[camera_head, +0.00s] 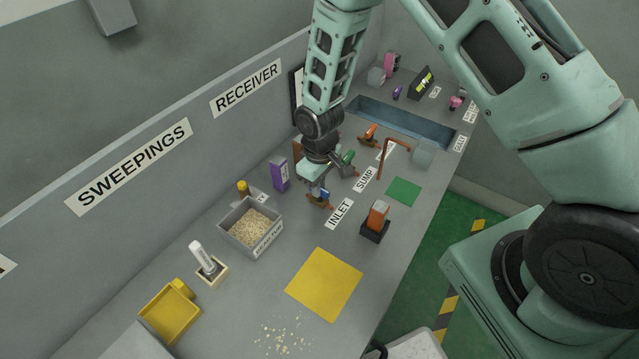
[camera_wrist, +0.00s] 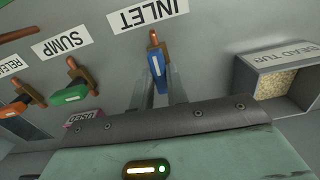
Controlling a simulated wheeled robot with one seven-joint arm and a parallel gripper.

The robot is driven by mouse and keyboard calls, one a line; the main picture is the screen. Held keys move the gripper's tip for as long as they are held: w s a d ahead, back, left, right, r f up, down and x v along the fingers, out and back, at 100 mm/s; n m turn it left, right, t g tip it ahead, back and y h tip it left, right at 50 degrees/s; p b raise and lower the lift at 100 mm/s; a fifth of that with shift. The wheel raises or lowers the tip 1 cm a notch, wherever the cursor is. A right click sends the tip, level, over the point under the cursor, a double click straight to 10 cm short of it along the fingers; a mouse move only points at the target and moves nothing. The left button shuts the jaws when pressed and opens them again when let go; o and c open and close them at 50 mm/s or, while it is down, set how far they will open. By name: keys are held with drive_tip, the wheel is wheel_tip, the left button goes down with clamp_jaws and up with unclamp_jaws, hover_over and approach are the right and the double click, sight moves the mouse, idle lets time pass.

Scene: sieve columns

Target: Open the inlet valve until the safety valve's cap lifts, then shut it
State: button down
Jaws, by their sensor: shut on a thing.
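The inlet valve has a blue lever handle (camera_wrist: 158,66) on a copper stem, behind the INLET label (camera_head: 340,212). My gripper (camera_head: 322,193) is over it, and in the wrist view its two fingers (camera_wrist: 158,88) are shut on the blue handle, one on each side. In the wrist view the sump valve's green handle (camera_wrist: 69,95) and an orange-handled valve (camera_wrist: 13,108) stand to the left, apart from my gripper. I cannot make out the safety valve's cap with certainty; my gripper and arm hide part of the bench behind the inlet.
A grey bead tub (camera_head: 252,228) with pale beads stands left of the inlet. A purple box (camera_head: 279,174) is close behind it. An orange item in a black holder (camera_head: 376,222) stands to the right. A yellow mat (camera_head: 324,284) lies in front, with scattered beads beyond its left side.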

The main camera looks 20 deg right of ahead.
idle(0.3)
drive_tip(key=c, duration=1.4)
unclamp_jaws()
wheel_tip(320, 180, up, 18)
drive_tip(key=shift+f, duration=0.25)
drive_tip(key=shift+n+y, duration=0.3)
drive_tip(key=shift+n, duration=0.3)
drive_tip(key=s+a+r+p, duration=0.1)
drive_tip(key=s+r, duration=0.3)
drive_tip(key=s, duration=0.4)
drive_tip(key=s+a+r+p, duration=0.1)
drive_tip(key=s+a+r, duration=0.2)
drive_tip(key=s+r, duration=0.2)
drive_tip(key=s+a+r+p, duration=0.1)
drive_tip(key=s+r, duration=0.3)
drive_tip(key=s, duration=0.8)
drive_tip(key=shift+s+a+r, duration=0.1)
drive_tip(key=shift+a+r, duration=0.05)
drive_tip(key=shift+a, duration=0.5)
